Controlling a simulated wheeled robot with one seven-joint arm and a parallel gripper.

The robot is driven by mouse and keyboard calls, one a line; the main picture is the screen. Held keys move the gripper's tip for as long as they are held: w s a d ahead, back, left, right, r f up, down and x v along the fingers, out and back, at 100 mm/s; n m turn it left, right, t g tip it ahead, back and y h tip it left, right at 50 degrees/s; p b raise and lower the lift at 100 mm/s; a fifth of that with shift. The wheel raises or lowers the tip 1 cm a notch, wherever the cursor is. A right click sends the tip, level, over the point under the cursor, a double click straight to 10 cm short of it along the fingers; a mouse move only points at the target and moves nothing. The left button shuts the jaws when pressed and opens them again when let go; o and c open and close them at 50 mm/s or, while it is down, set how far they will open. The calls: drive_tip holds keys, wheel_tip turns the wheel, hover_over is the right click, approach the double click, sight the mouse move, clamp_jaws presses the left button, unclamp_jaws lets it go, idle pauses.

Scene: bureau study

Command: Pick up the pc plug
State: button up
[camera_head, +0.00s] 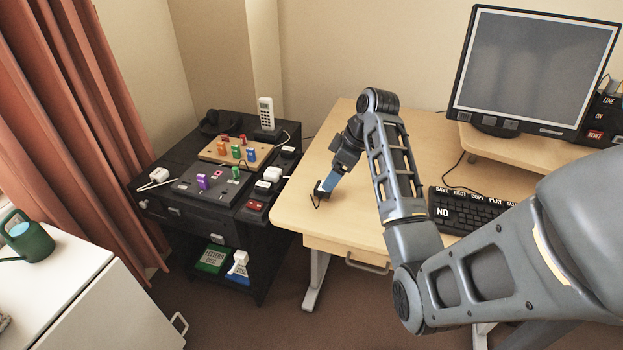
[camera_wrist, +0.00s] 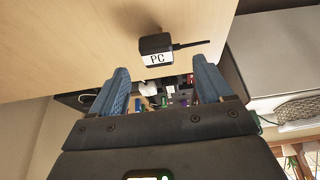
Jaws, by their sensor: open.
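The pc plug (camera_wrist: 156,44) is a small black block with a white label reading PC and a short black cable to its right in the wrist view. It sits against the pale wood desk surface, just beyond my fingertips and roughly centred between them. In the head view my gripper (camera_head: 330,182) reaches down to the desk; the fingers partly overlap the plug.
A black side unit (camera_head: 178,212) with switches, white plugs and coloured blocks stands left of the desk (camera_head: 345,220). A monitor (camera_head: 535,70) and keyboard (camera_head: 470,208) are at the right. The desk around the plug is clear.

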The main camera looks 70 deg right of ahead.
sight(323, 192)
drive_tip(key=shift+d+x, duration=0.1)
drive_tip(key=shift+x, duration=1.8)
drive_tip(key=shift+d+x, duration=0.15)
drive_tip(key=shift+x, duration=1.8)
drive_tip(key=shift+c, duration=0.2)
drive_tip(key=c, duration=0.9)
drive_tip(key=shift+c, duration=0.3)
drive_tip(key=shift+r, duration=0.15)
